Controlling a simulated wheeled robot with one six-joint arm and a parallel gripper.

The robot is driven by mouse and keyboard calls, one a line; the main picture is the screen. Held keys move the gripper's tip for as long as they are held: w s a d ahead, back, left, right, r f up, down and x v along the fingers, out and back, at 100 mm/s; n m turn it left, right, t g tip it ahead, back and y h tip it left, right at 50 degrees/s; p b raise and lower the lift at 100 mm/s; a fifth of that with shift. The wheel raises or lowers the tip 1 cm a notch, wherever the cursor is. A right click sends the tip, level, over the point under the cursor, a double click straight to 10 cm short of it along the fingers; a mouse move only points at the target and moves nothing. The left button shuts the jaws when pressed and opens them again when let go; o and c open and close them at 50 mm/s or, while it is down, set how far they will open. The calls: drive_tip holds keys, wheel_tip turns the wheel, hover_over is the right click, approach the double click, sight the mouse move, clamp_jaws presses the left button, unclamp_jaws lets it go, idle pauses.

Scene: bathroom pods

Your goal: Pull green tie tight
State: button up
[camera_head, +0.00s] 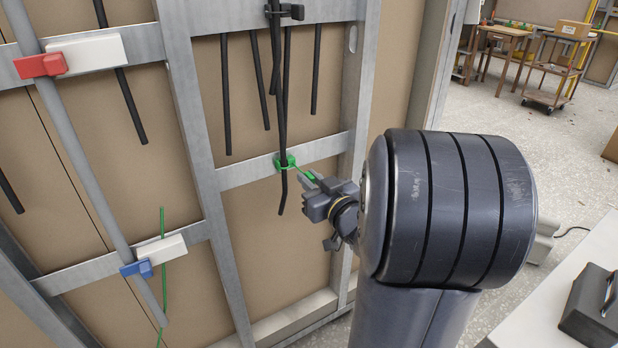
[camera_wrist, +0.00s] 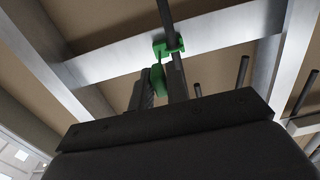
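The green tie (camera_head: 285,161) loops around a bundle of black cables (camera_head: 282,110) in front of a metal crossbar. Its tail runs down and right to my gripper (camera_head: 312,180). In the wrist view, the tie's head and loop (camera_wrist: 168,47) show around a cable just beyond my gripper (camera_wrist: 160,80). My fingers look close together with the green tail between them. The fingertips are a short way from the loop. How snug the loop is on the cables cannot be told clearly.
Metal studs and crossbars (camera_head: 300,151) frame brown panels. At left, a grey pipe (camera_head: 75,150) carries a red clamp (camera_head: 40,65) and a blue clamp (camera_head: 137,268). Several loose black cables hang nearby. Open floor and a cart (camera_head: 556,70) lie at right.

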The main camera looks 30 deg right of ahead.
drive_tip(key=o, duration=0.3)
drive_tip(key=shift+o, duration=0.2)
drive_tip(key=s+p, duration=0.1)
drive_tip(key=s, duration=0.9)
drive_tip(key=shift+s+d, duration=0.2)
drive_tip(key=shift+s, duration=0.2)
drive_tip(key=w, duration=0.6)
drive_tip(key=w+b, duration=0.1)
drive_tip(key=w, duration=0.5)
drive_tip(key=shift+w+a, duration=0.2)
drive_tip(key=shift+w, duration=0.15)
drive_tip(key=shift+s, duration=0.1)
